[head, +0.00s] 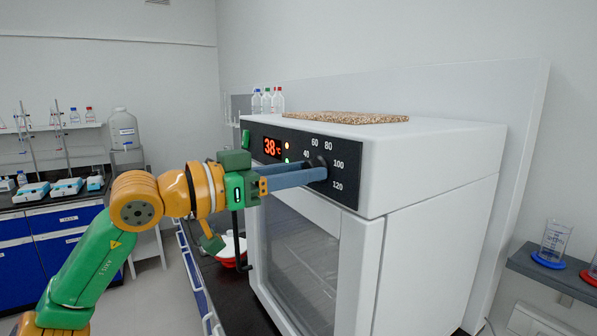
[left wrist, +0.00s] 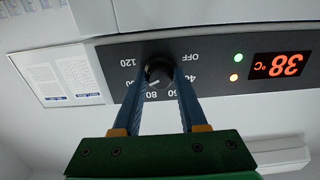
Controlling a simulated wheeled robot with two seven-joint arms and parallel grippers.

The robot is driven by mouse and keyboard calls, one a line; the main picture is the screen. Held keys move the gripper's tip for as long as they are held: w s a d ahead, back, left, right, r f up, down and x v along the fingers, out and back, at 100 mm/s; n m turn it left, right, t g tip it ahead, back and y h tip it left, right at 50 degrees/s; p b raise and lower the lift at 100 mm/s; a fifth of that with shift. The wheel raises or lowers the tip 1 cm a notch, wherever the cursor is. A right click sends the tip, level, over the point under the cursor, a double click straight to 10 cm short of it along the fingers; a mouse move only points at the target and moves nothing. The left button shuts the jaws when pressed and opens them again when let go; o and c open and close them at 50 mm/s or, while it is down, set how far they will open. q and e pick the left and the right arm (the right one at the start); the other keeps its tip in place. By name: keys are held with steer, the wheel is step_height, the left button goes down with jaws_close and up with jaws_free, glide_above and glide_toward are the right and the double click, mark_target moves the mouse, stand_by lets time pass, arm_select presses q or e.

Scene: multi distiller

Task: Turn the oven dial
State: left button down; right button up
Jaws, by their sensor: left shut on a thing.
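The white oven (head: 437,150) stands at the right of the head view, with a dark control panel (head: 345,191) along its upper front. The red display (head: 272,147) reads 38 °C. The black dial (left wrist: 158,74) sits among printed numbers; the left wrist view is upside down. My left gripper (head: 322,170) reaches the panel from the left. Its blue fingers are shut on the dial, one on each side of it. In the head view the fingers hide most of the dial. My right gripper is not in view.
Below the panel is the glass door (head: 300,250). A red and white item (head: 230,250) lies on the dark bench beside the oven. A shelf (head: 550,270) with a beaker is at the right.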

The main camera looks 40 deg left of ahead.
arm_select(q)
steer(key=shift+r, duration=0.15)
steer(key=shift+c, duration=2.2)
jaws_free()
steer(key=shift+w+d, duration=0.1)
steer(key=shift+w, duration=0.1)
steer(key=b+v, duration=0.4)
steer(key=v, duration=0.3)
